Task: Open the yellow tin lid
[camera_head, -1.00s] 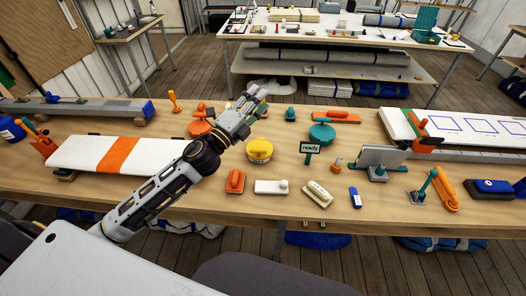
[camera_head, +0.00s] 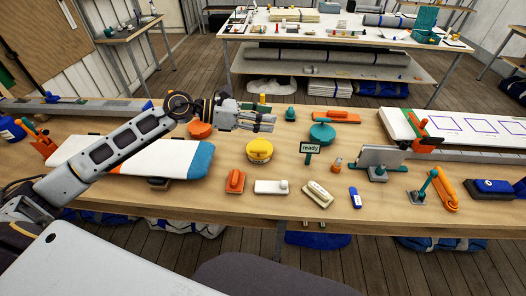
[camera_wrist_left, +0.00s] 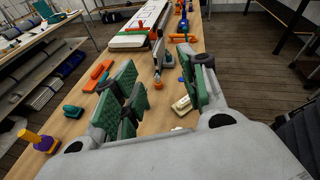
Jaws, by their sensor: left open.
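The yellow tin (camera_head: 259,151) with its domed lid stands on the workbench near the middle of the head view. Its lid looks seated on it. My left gripper (camera_head: 268,122) is above and just behind the tin in the head view, pointing right, apart from it. In the left wrist view the green-padded jaws (camera_wrist_left: 160,92) are spread with nothing between them. The tin cannot be made out in the wrist view. My right gripper is not in view.
A teal tin (camera_head: 322,134) and a red tin (camera_head: 200,130) stand nearby. In front are an orange block (camera_head: 235,181), a white block (camera_head: 271,187) and a cream block (camera_head: 317,194).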

